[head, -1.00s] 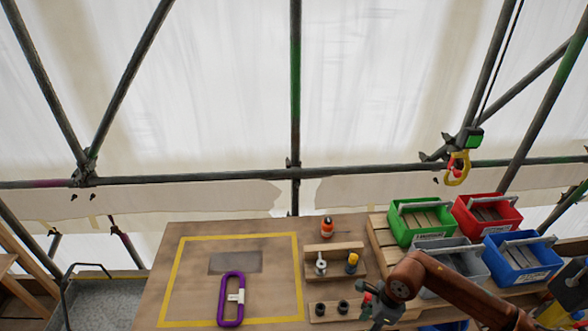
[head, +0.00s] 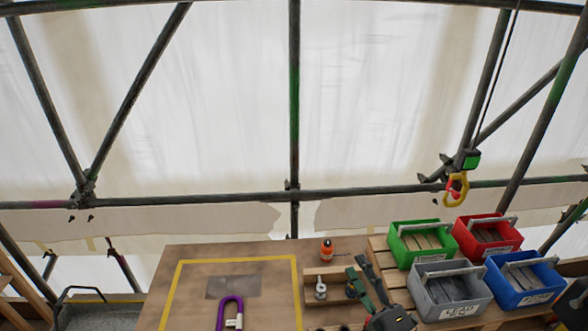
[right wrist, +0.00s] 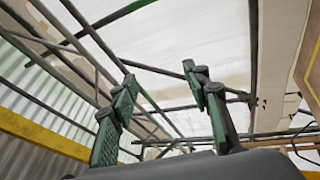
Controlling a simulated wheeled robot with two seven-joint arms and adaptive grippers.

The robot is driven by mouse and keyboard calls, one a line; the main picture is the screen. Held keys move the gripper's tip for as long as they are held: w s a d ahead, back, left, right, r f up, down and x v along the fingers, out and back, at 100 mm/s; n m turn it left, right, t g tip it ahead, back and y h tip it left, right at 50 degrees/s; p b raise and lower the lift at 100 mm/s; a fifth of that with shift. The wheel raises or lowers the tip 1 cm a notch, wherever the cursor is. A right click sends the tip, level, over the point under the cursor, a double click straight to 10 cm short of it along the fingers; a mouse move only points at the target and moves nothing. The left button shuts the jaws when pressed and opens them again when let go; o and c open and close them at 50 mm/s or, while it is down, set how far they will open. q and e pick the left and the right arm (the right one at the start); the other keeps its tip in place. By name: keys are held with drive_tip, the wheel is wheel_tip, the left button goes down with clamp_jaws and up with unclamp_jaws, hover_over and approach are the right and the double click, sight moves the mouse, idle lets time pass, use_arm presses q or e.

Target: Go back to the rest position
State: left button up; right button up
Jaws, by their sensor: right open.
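My right gripper (head: 363,275) is raised over the right part of the wooden table (head: 210,252), in front of a small wooden rack (head: 338,298). Its fingers point up and away from me. In the right wrist view its two green fingers (right wrist: 160,95) stand wide apart with nothing between them, and only scaffold and sheeting show beyond. My left gripper is not in view.
An orange-capped bottle (head: 327,250) stands behind the rack. Green (head: 422,244), red (head: 488,237), grey (head: 450,290) and blue (head: 524,280) bins stand at right. A yellow hook (head: 456,188) hangs above.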

drive_tip(key=s+d+f+m+g+h, duration=0.1)
drive_tip(key=d+f+m+g+h, duration=0.2)
drive_tip(key=d+f+m+h, duration=0.85)
drive_tip(key=s+d+f+m+g, duration=0.3)
drive_tip(key=s+d+f, duration=0.15)
drive_tip(key=f, duration=0.35)
drive_tip(key=s+d+f+m+g, duration=0.3)
drive_tip(key=s+d+f, duration=0.1)
drive_tip(key=s+f, duration=0.25)
drive_tip(key=s+a+f+m+g+y, duration=0.2)
drive_tip(key=s+f+m+g, duration=0.35)
drive_tip(key=s+f, duration=0.85)
drive_tip(key=s+f+n+g+b, duration=0.1)
drive_tip(key=s+f, duration=0.1)
drive_tip(key=f, duration=1.3)
drive_tip(key=s+f+n+g+b, duration=0.1)
drive_tip(key=s+f+g, duration=0.15)
drive_tip(key=f, duration=1.35)
drive_tip(key=s+f+b, duration=0.2)
drive_tip(key=s+f, duration=1.6)
drive_tip(key=s, duration=0.1)
drive_tip(key=shift+a+n+y, duration=0.35)
drive_tip(key=shift+a+n, duration=0.05)
